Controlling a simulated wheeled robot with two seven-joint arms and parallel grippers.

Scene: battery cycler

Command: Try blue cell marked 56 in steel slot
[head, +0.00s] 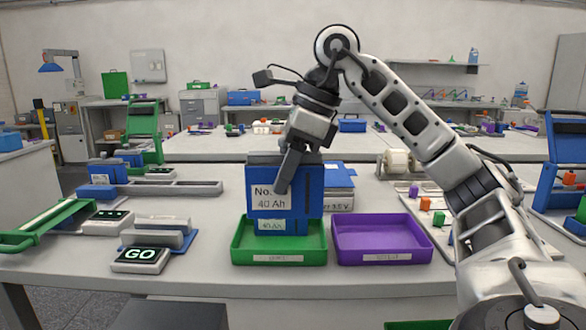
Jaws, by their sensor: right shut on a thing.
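My right gripper (287,172) is shut on a blue cell (309,190) with a grey top, and holds it upright over the green tray (279,258). Its white label reads "No." and "40 Ah"; a finger covers the number, so I cannot tell if it is 56. A second "40 Ah" label shows just below, apparently on another blue cell (283,226) in the tray. At the left, a grey metal slot-like holder (153,238) on a blue base stands behind a display (140,260) reading "GO". My left gripper is not in view.
An empty purple tray (380,240) stands right of the green tray. A long grey rail (165,189) with blue blocks (108,171) lies at the back left. A green frame (50,225) is at the left edge. Small coloured parts (425,204) lie at the right.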

